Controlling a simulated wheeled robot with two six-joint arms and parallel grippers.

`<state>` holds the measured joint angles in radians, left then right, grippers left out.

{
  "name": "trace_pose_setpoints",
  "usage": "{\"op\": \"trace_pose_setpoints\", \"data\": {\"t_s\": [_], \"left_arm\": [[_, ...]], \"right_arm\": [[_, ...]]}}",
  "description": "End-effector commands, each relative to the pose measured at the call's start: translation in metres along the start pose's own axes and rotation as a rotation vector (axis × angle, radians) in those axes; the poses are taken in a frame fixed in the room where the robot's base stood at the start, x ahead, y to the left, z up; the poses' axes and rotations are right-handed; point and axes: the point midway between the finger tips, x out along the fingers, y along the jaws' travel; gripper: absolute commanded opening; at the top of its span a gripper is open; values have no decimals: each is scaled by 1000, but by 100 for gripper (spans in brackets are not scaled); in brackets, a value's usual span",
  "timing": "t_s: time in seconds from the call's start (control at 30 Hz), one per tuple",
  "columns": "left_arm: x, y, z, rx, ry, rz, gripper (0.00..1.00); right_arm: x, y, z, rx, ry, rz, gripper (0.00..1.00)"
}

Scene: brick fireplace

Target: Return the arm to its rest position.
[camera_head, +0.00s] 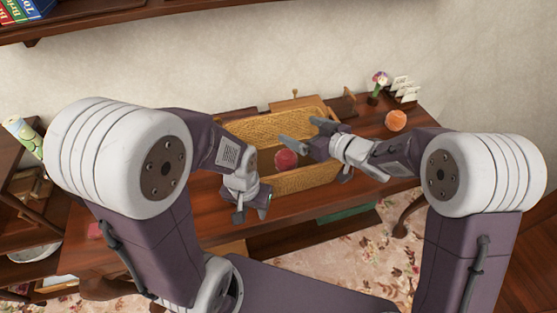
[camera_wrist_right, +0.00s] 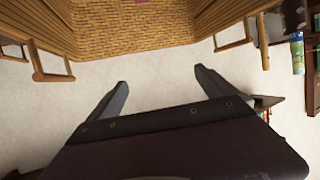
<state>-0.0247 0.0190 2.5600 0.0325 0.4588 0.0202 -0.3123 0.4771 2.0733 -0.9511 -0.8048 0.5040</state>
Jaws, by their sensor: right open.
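My right gripper (camera_head: 303,132) is over the wicker basket (camera_head: 240,128) on the wooden table. Its fingers are apart with nothing between them. In the right wrist view, the open fingers (camera_wrist_right: 160,78) show against the pale wall, and the basket (camera_wrist_right: 130,38) fills the top with its wooden handles. A round red thing (camera_head: 286,160) is inside the basket. My left gripper (camera_head: 250,213) points down over the table, left of the basket. I cannot tell how far its fingers are apart.
An orange fruit (camera_head: 396,120), a flower vase (camera_head: 378,86) and a white card holder (camera_head: 404,90) stand at the table's back right. A bookshelf (camera_head: 100,22) hangs above. A wooden shelf unit (camera_head: 40,225) stands at the left.

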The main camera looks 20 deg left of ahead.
Motion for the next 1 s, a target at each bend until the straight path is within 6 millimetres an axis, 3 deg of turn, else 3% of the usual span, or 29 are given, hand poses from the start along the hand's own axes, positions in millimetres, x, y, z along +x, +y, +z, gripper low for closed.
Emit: {"op": "trace_pose_setpoints", "data": {"t_s": [0.23, 0.33, 0.37, 0.43, 0.47, 0.5, 0.57, 0.6, 0.67, 0.7, 0.8, 0.9, 1.0], "left_arm": [[0, 0, 0, 0, 0, 0, 36], [-4, 0, 0, 0, 0, 0, 36], [-6, 0, -1, 0, 0, 0, 36], [-13, 0, -1, 0, 0, 0, 36], [-16, 0, -2, 0, 0, 0, 36], [-19, 0, -2, 0, 0, 0, 36], [-22, 0, -2, 0, 0, 0, 36], [-24, 0, -2, 0, 0, 0, 36], [-25, 0, -3, 0, 0, 0, 36], [-26, 0, -3, 0, 0, 0, 36], [-26, 0, -3, 0, 0, 0, 36], [-25, 0, -3, 0, 0, 0, 36], [-25, 0, -3, 0, 0, 0, 36]], "right_arm": [[0, 0, 0, 0, 0, 0, 95], [-8, 12, -9, -1, 12, 26, 95], [-15, 20, -19, -7, 26, 45, 95], [-48, 46, -45, 8, 64, 130, 95], [-67, 63, -48, 48, 60, 204, 95], [-93, 88, -39, 108, 22, 323, 95], [-135, 116, -9, 211, -77, 494, 95], [-162, 125, 16, 284, -156, 590, 95], [-200, 125, 59, 400, -294, 700, 95], [-222, 116, 88, 481, -391, 748, 95], [-262, 72, 149, 661, -627, 782, 95], [-283, 24, 186, 787, -817, 740, 95], [-294, -9, 202, 857, -941, 684, 95]]}}
